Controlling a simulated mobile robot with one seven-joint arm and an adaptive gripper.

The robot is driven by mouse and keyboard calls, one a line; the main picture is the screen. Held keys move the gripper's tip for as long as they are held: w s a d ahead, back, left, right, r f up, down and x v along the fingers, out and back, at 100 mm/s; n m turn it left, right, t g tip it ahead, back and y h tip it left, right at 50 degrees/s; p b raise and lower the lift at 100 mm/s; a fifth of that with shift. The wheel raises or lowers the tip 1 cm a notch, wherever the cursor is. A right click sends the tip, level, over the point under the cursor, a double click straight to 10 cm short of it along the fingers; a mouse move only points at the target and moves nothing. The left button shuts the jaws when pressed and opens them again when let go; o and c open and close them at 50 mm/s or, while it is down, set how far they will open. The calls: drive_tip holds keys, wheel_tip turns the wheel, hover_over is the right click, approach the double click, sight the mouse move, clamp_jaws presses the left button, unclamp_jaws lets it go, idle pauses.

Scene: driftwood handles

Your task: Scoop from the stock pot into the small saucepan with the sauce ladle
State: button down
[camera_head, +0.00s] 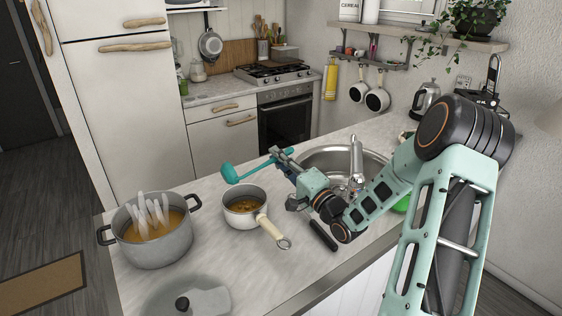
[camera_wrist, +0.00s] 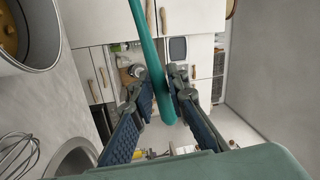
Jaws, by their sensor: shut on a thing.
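My gripper (camera_head: 283,162) is shut on the handle of the teal sauce ladle (camera_head: 229,173), above the counter behind the small saucepan. The ladle handle (camera_wrist: 151,60) runs between the fingers (camera_wrist: 160,98) in the wrist view; its bowl is out of that view. In the head view the bowl hangs to the left of my gripper, apart from both pots; I cannot tell what is in it. The small saucepan (camera_head: 232,219) holds brown contents, and its cream handle points to the lower right. The grey stock pot (camera_head: 160,254) stands left of it with orange-brown contents and white steam-like wisps.
A glass lid (camera_head: 214,300) with a black knob lies at the counter's front. A black bar-like object (camera_head: 323,236) lies right of the saucepan. The sink (camera_head: 318,157) and tap (camera_head: 356,160) are behind my arm. A whisk (camera_wrist: 14,152) shows in the wrist view.

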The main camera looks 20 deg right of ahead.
sight(269, 159)
drive_tip(key=a+r+n, duration=0.2)
drive_tip(key=n, duration=0.1)
drive_tip(key=r+n+y, duration=0.1)
drive_tip(key=r+n, duration=0.1)
drive_tip(key=shift+s+a+g, duration=0.3)
drive_tip(key=shift+s+a, duration=0.1)
drive_tip(key=a+r+n+b, duration=0.1)
drive_tip(key=n, duration=0.1)
drive_tip(key=s+a+n+g+b, duration=0.1)
drive_tip(key=a+n, duration=0.1)
drive_tip(key=a+r+n+y+b, duration=0.1)
drive_tip(key=a+n, duration=0.1)
drive_tip(key=shift+s+r+g, duration=0.3)
drive_tip(key=shift+s, duration=0.05)
drive_tip(key=s+a+r+n+g, duration=0.1)
drive_tip(key=s+a+r+n, duration=0.1)
drive_tip(key=a+r+n, duration=0.2)
drive_tip(key=shift+a+r+n, duration=0.25)
drive_tip(key=shift+a+n, duration=0.85)
drive_tip(key=shift+n, duration=0.2)
drive_tip(key=c, duration=2.5)
unclamp_jaws()
clamp_jaws()
